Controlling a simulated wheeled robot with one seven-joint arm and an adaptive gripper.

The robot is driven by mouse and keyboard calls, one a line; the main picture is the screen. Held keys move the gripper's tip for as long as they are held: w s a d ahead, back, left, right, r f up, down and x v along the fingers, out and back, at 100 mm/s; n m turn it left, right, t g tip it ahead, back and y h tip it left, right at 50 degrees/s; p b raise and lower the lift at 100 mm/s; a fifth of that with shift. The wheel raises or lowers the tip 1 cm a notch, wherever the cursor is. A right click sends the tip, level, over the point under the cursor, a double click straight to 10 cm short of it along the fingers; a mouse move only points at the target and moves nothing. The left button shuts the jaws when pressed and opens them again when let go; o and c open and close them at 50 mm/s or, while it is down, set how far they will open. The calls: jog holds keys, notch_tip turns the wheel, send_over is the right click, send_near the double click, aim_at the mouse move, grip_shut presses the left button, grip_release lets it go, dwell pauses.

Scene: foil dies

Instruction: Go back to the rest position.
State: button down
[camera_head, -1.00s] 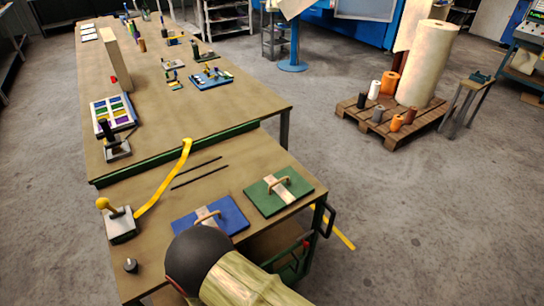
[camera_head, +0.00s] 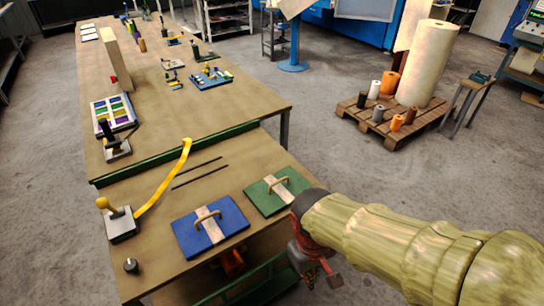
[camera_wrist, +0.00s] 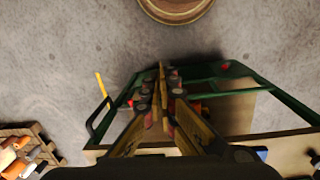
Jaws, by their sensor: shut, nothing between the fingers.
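My gripper (camera_head: 318,276) hangs beyond the right front corner of the near workbench, past the green die plate. In the wrist view my gripper (camera_wrist: 162,82) has its fingers together, with nothing between them. A blue plate (camera_head: 228,234) with a wooden handle lies flat on the bench. A green plate (camera_head: 262,200) with a similar handle lies to its right, close behind my wrist. My arm comes in from the lower right and hides part of the bench's right edge.
The near bench (camera_head: 160,258) also carries a yellow-knobbed lever block (camera_head: 121,226), a yellow strap (camera_head: 165,183) and a small dark knob (camera_head: 131,266). A long table (camera_head: 215,122) stands behind. A pallet (camera_head: 378,128) with rolls stands right. Grey floor between is clear.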

jog(key=d+r+m+t, duration=0.2)
jog(key=d+r, duration=0.3)
jog(key=r, duration=0.2)
jog(key=s+d+r+m+t, duration=0.1)
jog(key=d+r+m+t, duration=0.2)
jog(key=r, duration=0.4)
jog(key=shift+s+d+t+y, duration=0.3)
jog(key=shift+d+y, duration=0.1)
jog(key=shift+d, duration=0.45)
